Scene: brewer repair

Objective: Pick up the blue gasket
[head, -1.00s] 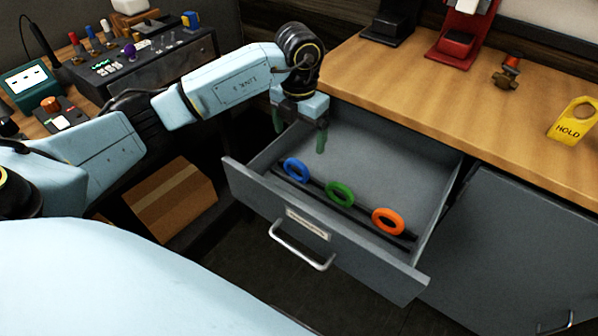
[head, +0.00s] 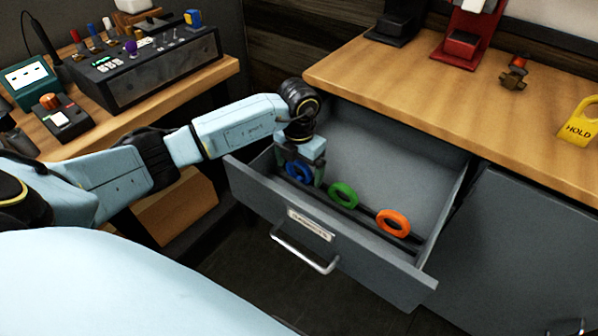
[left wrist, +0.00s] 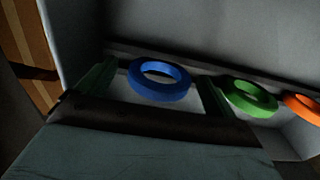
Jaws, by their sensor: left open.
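The blue gasket (head: 298,171) is a ring in the open grey drawer, at the left end of a row of three. In the left wrist view the blue gasket (left wrist: 158,80) lies between the two green fingers, with a gap on each side. My left gripper (head: 299,177) is open and lowered into the drawer around the gasket, its fingers partly covering it in the head view. The left gripper's fingers (left wrist: 157,88) also show in the left wrist view. My right gripper is not in view.
A green gasket (head: 343,195) and an orange gasket (head: 393,223) stand along the same dark rail to the right. The drawer's front wall (head: 375,268) and left side are close to the gripper. The wooden countertop (head: 420,90) is above and behind.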

